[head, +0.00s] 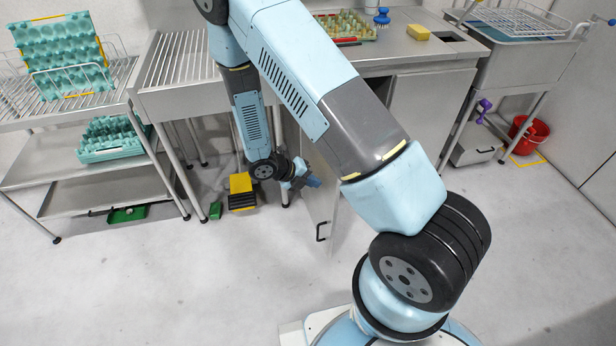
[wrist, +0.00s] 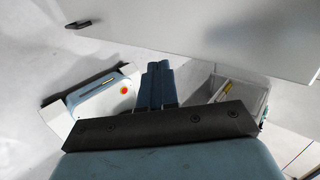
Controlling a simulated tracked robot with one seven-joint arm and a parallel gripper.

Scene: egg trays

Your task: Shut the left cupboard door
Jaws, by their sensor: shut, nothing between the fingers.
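The left cupboard door (head: 321,208) stands open under the counter and swings out into the room. Its dark handle (head: 321,231) is on the face turned left. In the wrist view the door (wrist: 220,28) is a broad pale panel across the top, with the handle (wrist: 82,23) at upper left. My gripper (head: 314,181) is low, beside the handle-side face of the door; its fingers (wrist: 158,66) are together and empty. I cannot tell whether they touch the door. My arm hides part of the cupboard front.
The right cupboard door (head: 430,115) looks shut. A yellow and black stack (head: 241,192) lies on the floor left of my gripper, beside a small green item (head: 215,210). A grey bin (wrist: 238,88) shows at right in the wrist view. The floor before the door is clear.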

